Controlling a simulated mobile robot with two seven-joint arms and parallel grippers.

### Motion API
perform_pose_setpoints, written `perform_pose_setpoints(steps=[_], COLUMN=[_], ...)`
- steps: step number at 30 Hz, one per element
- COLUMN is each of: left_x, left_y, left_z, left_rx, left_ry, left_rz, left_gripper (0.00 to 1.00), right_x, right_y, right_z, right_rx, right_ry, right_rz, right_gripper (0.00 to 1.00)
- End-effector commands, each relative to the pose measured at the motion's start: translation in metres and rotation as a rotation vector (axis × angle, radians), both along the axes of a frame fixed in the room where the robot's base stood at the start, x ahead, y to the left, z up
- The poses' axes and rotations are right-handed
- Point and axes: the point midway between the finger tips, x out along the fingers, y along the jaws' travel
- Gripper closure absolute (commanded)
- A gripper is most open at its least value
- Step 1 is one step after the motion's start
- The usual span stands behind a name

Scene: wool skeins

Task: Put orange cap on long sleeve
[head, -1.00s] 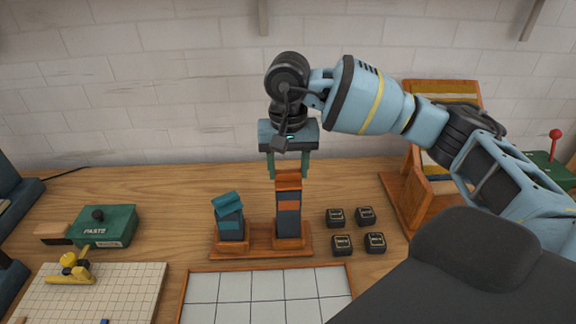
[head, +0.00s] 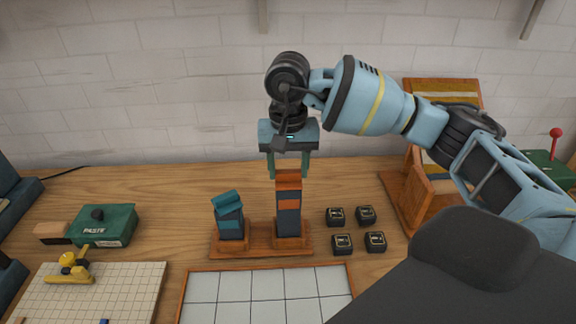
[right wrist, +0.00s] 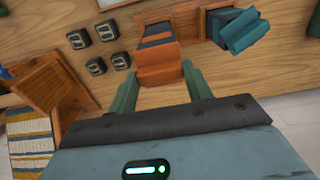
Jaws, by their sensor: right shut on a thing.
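The long sleeve (head: 289,222), a tall dark blue post with an orange band, stands upright in a wooden stand (head: 232,253). The orange cap (head: 288,180) is at its top, in line with it; I cannot tell how far down it sits. My right gripper (head: 288,171) points down over the post and is shut on the cap. In the right wrist view the cap (right wrist: 159,68) shows between the two green fingers. Beside it is a shorter dark sleeve (head: 231,228) with a tilted teal cap (head: 227,200) on top. My left gripper is out of view.
Several small black boxes (head: 342,243) stand right of the stand. A white-tiled tray (head: 240,296) lies in front. A green box (head: 108,225) and a pale grid board (head: 130,290) are at left. A wooden rack (head: 403,205) stands at right.

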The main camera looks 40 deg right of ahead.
Motion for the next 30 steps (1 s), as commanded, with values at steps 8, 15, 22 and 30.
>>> perform_pose_setpoints(steps=[8, 15, 22, 30], left_x=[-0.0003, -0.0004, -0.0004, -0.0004], left_y=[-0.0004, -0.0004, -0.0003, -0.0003], left_z=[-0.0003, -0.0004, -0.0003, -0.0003], left_rx=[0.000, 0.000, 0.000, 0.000], left_ry=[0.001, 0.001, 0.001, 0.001], left_rz=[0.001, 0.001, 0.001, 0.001], left_gripper=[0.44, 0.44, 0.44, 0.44], right_x=[0.0000, 0.0001, 0.0001, 0.0001], right_y=[0.0002, 0.0003, 0.0003, 0.0003], right_z=[-0.0003, -0.0003, -0.0003, -0.0003], right_rx=[0.000, 0.000, 0.000, 0.000], right_ry=[0.000, 0.000, 0.000, 0.000], right_rz=[0.001, 0.001, 0.001, 0.001], right_gripper=[0.71, 0.28, 0.24, 0.03])
